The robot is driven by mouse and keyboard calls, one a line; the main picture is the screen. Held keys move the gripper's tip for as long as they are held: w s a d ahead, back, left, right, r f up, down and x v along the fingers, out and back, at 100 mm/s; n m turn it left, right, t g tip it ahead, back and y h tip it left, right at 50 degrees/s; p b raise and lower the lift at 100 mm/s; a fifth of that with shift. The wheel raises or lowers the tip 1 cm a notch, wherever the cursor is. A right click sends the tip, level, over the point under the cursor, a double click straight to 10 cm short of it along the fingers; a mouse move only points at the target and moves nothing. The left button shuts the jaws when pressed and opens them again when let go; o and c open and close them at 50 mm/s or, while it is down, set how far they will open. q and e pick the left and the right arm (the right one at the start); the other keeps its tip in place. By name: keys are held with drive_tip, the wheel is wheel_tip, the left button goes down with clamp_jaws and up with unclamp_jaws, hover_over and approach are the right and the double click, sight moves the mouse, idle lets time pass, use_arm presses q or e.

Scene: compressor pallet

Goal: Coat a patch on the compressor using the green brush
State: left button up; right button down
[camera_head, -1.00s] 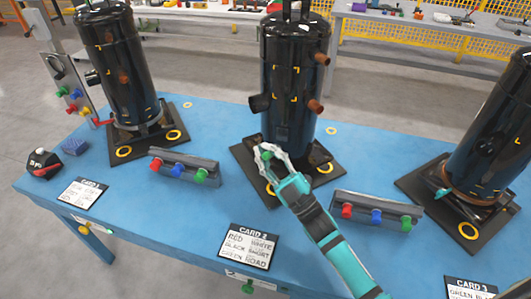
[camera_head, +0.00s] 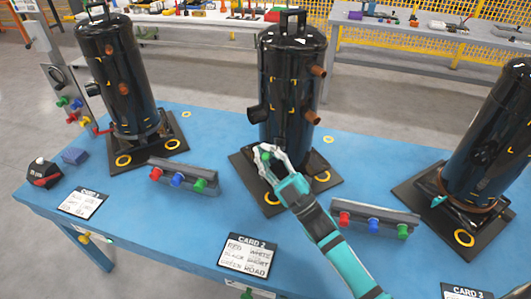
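The middle compressor (camera_head: 290,80), a tall black cylinder with copper stubs and small yellow corner marks, stands upright on a dark base plate (camera_head: 324,180). My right gripper (camera_head: 268,152) is at its lower front, fingers curved with a gap between them. A small green piece (camera_head: 265,156) shows between the fingertips; whether it is gripped is unclear. Green knobs sit at the right end of the left rack (camera_head: 199,185) and the right rack (camera_head: 402,231), beside red and blue ones. No brush bristles can be made out. My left gripper is not in view.
Black compressors stand at left (camera_head: 122,75) and right (camera_head: 490,140) on the blue table (camera_head: 140,225). Card 2 (camera_head: 249,255) and Card 1 (camera_head: 83,203) lie near the front edge.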

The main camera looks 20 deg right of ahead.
drive_tip(key=shift+r+p, duration=0.45)
drive_tip(key=shift+r, duration=0.5)
drive_tip(key=shift+f+b, duration=1.8)
drive_tip(key=shift+f, duration=0.35)
drive_tip(key=shift+r, duration=0.1)
drive_tip(key=shift+s+a+p, duration=0.35)
drive_tip(key=shift+s+a, duration=0.2)
drive_tip(key=shift+s, duration=0.25)
drive_tip(key=shift+s+a+p, duration=0.3)
drive_tip(key=shift+s+a, duration=0.25)
drive_tip(key=shift+s, duration=0.3)
drive_tip(key=shift+s+a+p, duration=0.35)
drive_tip(key=shift+s+a, duration=0.2)
drive_tip(key=shift+s, duration=0.25)
